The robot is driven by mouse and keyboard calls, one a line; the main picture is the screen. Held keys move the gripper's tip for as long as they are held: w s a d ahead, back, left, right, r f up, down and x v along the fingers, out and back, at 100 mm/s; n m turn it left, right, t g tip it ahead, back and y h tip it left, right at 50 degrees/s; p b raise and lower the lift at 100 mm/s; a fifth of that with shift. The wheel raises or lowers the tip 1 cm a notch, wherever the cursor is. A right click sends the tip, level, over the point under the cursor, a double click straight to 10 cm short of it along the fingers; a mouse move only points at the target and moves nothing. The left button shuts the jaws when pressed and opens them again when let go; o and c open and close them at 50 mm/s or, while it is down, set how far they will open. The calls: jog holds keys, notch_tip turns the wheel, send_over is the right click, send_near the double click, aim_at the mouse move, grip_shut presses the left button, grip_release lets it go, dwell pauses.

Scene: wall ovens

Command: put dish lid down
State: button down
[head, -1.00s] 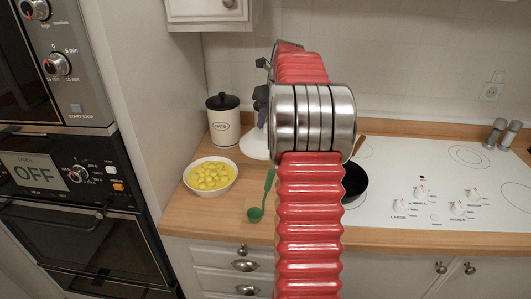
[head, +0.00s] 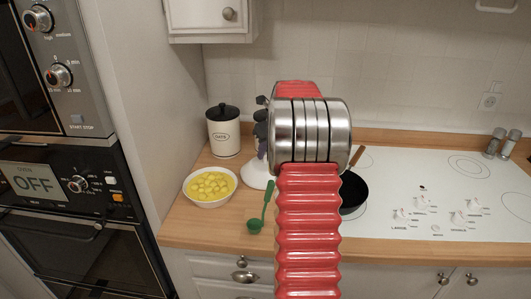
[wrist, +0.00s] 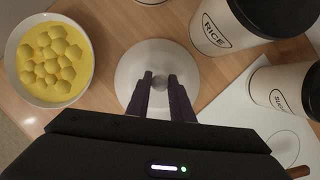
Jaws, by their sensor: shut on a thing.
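The dish lid (head: 257,176) is white and round, above or on the wooden counter behind my arm. It also shows in the wrist view (wrist: 129,73), with a grey knob in its middle. My gripper (wrist: 160,82) is shut on this knob, one dark finger on each side. In the head view my own arm hides part of the lid. The lid looks about level, right of the bowl and apart from it in the picture. I cannot tell whether its rim touches the counter.
A white bowl of yellow food (head: 210,186) stands at the left. An oats jar (head: 223,132) is behind it. Rice (wrist: 222,28) and second (wrist: 280,92) jars are close right of the lid. A green ladle (head: 255,225), black pan (head: 353,190) and white hob (head: 440,180) are nearby.

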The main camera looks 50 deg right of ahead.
jog(key=shift+f, duration=0.15)
jog(key=c, duration=1.6)
grip_release()
jog(key=shift+f, duration=0.1)
jog(key=shift+o, duration=0.2)
jog(key=v, duration=1.2)
